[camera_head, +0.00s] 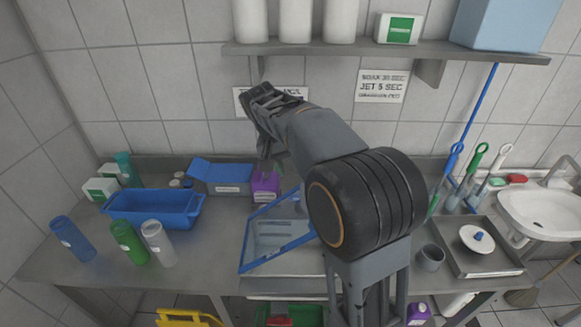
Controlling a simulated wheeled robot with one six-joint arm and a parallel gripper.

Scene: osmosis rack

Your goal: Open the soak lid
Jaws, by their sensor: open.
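A clear panel with a blue frame (262,252), which looks like the soak lid, is over the middle of the counter. It looks tilted, but I cannot tell how far open it is. My arm hides its right part. The gripper is small and partly hidden by my arm. Its jaws are open, and I see nothing held in them.
A blue tray (152,208) and several bottles stand on the left of the counter (200,265). A blue-grey box with a raised flap (222,178) stands behind. A metal tray (485,262), a cup (431,257) and a sink (545,212) are on the right. A shelf (385,50) hangs above.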

